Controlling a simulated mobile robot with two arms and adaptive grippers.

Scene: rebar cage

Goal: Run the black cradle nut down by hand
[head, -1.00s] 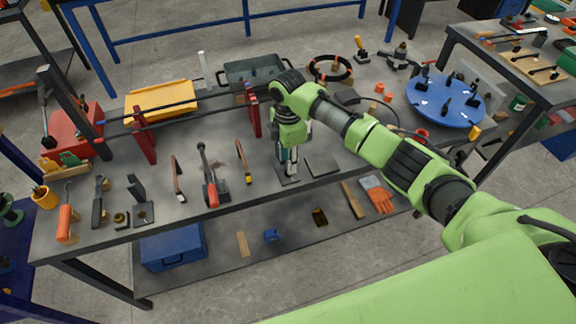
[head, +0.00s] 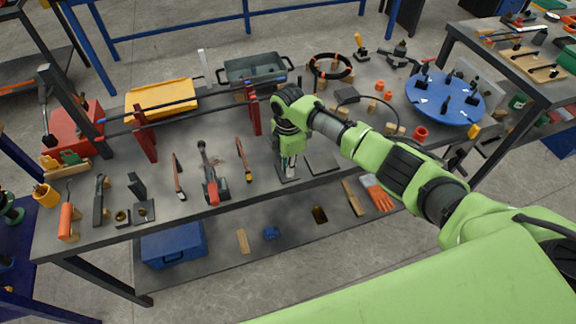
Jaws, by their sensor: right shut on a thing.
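My right gripper (head: 288,160) points straight down over a small dark base plate (head: 287,174) near the front edge of the grey bench (head: 240,205). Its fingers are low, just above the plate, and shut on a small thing. I take this to be the black cradle nut, but the fingers and hand hide it, so its height and thread do not show. A second flat dark plate (head: 322,163) lies just right of the gripper. My left gripper is not in view.
Left of the gripper lie a red-ended clamp tool (head: 212,190) and a thin bar (head: 244,160). Red uprights (head: 253,115) carry long bars behind it. A blue round turntable (head: 445,98) stands at the right. A grey tray (head: 253,73) sits behind.

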